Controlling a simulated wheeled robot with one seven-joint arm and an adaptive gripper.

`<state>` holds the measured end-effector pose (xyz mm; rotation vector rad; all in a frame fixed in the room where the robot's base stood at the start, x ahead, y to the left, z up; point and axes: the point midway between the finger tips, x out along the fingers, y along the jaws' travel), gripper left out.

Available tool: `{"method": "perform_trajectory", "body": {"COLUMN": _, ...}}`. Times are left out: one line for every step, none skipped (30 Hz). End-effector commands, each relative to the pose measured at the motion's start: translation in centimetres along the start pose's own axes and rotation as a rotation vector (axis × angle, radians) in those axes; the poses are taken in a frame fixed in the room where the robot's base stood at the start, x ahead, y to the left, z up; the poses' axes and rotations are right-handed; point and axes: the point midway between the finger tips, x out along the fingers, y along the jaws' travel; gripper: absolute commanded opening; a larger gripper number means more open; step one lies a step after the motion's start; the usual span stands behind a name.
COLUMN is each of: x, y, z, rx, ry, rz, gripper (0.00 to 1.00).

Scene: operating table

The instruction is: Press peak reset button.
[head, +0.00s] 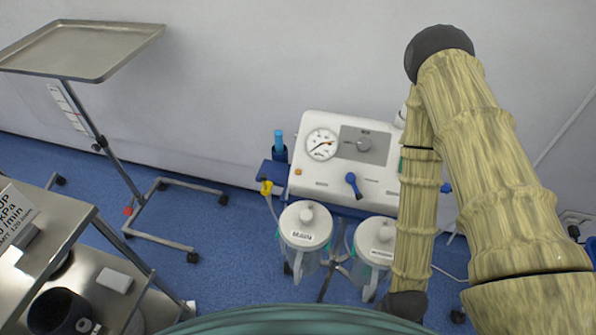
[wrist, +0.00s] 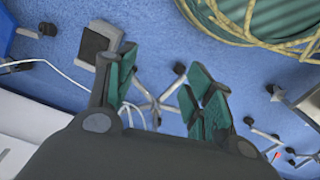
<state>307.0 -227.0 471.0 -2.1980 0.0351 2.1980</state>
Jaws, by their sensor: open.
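A white suction unit (head: 345,160) stands near the wall in the head view, with a round pressure gauge (head: 321,144), a grey panel with a knob (head: 364,144) and a blue lever (head: 353,184). A small orange button-like spot (head: 298,171) is at its front left. No label marking the peak reset button is readable. My arm covers the unit's right end. My gripper (wrist: 163,95) is open and empty in the wrist view, its green-padded fingers spread over blue floor. It cannot be made out in the head view.
Two lidded canisters (head: 305,225) (head: 377,240) hang below the unit's front. A metal tray stand (head: 85,50) stands at left. A steel cart (head: 50,230) with a dark cup (head: 60,312) is at lower left. Blue floor lies between cart and unit.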

Motion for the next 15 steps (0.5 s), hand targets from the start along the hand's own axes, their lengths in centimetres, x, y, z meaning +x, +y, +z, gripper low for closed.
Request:
{"method": "perform_trajectory", "body": {"x": 0.01, "y": 0.00, "z": 0.00, "rx": 0.000, "ry": 0.000, "rz": 0.000, "gripper": 0.45}}
{"method": "perform_trajectory", "body": {"x": 0.01, "y": 0.00, "z": 0.00, "rx": 0.000, "ry": 0.000, "rz": 0.000, "gripper": 0.40}}
{"method": "perform_trajectory", "body": {"x": 0.01, "y": 0.00, "z": 0.00, "rx": 0.000, "ry": 0.000, "rz": 0.000, "gripper": 0.32}}
{"method": "perform_trajectory", "body": {"x": 0.01, "y": 0.00, "z": 0.01, "rx": 0.000, "ry": 0.000, "rz": 0.000, "gripper": 0.27}}
{"method": "perform_trajectory", "body": {"x": 0.01, "y": 0.00, "z": 0.01, "rx": 0.000, "ry": 0.000, "rz": 0.000, "gripper": 0.21}}
{"method": "perform_trajectory", "body": {"x": 0.01, "y": 0.00, "z": 0.00, "rx": 0.000, "ry": 0.000, "rz": 0.000, "gripper": 0.14}}
{"method": "perform_trajectory", "body": {"x": 0.01, "y": 0.00, "z": 0.00, "rx": 0.000, "ry": 0.000, "rz": 0.000, "gripper": 0.09}}
{"method": "perform_trajectory", "body": {"x": 0.01, "y": 0.00, "z": 0.00, "rx": 0.000, "ry": 0.000, "rz": 0.000, "gripper": 0.03}}
{"method": "perform_trajectory", "body": {"x": 0.01, "y": 0.00, "z": 0.00, "rx": 0.000, "ry": 0.000, "rz": 0.000, "gripper": 0.00}}
{"method": "perform_trajectory", "body": {"x": 0.01, "y": 0.00, "z": 0.00, "rx": 0.000, "ry": 0.000, "rz": 0.000, "gripper": 0.00}}
{"method": "perform_trajectory", "body": {"x": 0.01, "y": 0.00, "z": 0.00, "rx": 0.000, "ry": 0.000, "rz": 0.000, "gripper": 0.00}}
{"method": "perform_trajectory", "body": {"x": 0.01, "y": 0.00, "z": 0.01, "rx": 0.000, "ry": 0.000, "rz": 0.000, "gripper": 0.00}}
{"method": "perform_trajectory", "body": {"x": 0.01, "y": 0.00, "z": 0.01, "rx": 0.000, "ry": 0.000, "rz": 0.000, "gripper": 0.00}}
{"method": "perform_trajectory", "body": {"x": 0.01, "y": 0.00, "z": 0.01, "rx": 0.000, "ry": 0.000, "rz": 0.000, "gripper": 0.00}}
{"method": "perform_trajectory", "body": {"x": 0.01, "y": 0.00, "z": 0.01, "rx": 0.000, "ry": 0.000, "rz": 0.000, "gripper": 0.00}}
